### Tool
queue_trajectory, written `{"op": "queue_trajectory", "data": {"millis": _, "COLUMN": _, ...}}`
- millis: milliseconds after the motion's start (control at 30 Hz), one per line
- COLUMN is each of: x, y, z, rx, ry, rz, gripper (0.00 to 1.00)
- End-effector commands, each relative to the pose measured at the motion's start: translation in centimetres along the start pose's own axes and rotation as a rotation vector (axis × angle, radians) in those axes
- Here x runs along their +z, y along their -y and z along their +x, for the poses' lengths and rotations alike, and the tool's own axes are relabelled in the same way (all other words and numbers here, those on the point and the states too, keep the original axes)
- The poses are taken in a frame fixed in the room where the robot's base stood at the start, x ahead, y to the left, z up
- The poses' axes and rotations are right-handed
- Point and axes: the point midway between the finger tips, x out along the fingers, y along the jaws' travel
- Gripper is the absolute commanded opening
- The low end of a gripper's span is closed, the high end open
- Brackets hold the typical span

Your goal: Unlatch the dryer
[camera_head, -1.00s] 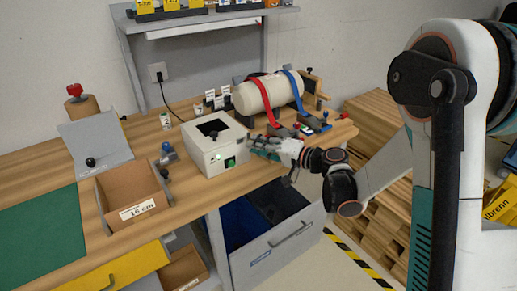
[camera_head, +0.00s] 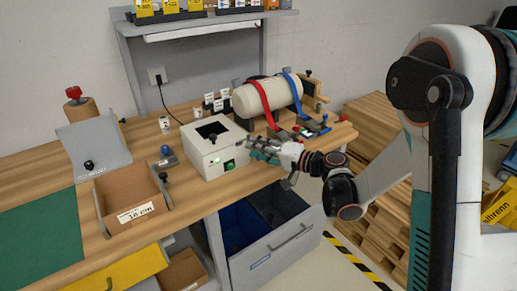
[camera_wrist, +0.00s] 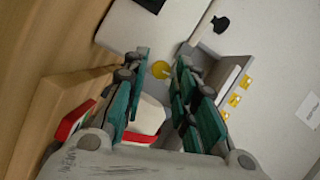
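The dryer seems to be the white box (camera_head: 205,157) on the bench, with a dark opening on top, a black knob and a green button (camera_head: 230,165) on its front. My gripper (camera_head: 262,148) is just right of the box's front corner, its teal fingers pointing toward it. In the wrist view my gripper (camera_wrist: 163,98) is open, with a clear gap between the fingers. Beyond the fingertips are a white box surface (camera_wrist: 128,28) and a yellow disc (camera_wrist: 160,70). I cannot make out a latch, or whether a finger touches the box.
A cardboard bin (camera_head: 125,192) and a green mat (camera_head: 40,235) lie to the left. An open drawer (camera_head: 285,245) juts out below the bench. Stacked wood (camera_head: 375,125) is at the right.

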Motion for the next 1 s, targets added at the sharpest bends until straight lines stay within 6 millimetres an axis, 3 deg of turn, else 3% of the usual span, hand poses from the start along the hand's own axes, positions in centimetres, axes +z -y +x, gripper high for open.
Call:
{"op": "queue_trajectory", "data": {"millis": 233, "x": -0.1, "y": 0.0, "z": -1.7, "rx": 0.000, "ry": -0.002, "rz": 0.000, "gripper": 0.26}}
{"op": "queue_trajectory", "data": {"millis": 700, "x": -0.1, "y": 0.0, "z": -10.4, "rx": 0.001, "ry": -0.003, "rz": 0.000, "gripper": 0.26}}
{"op": "queue_trajectory", "data": {"millis": 1000, "x": 0.0, "y": -0.1, "z": -12.0, "rx": 0.001, "ry": -0.001, "rz": 0.000, "gripper": 0.26}}
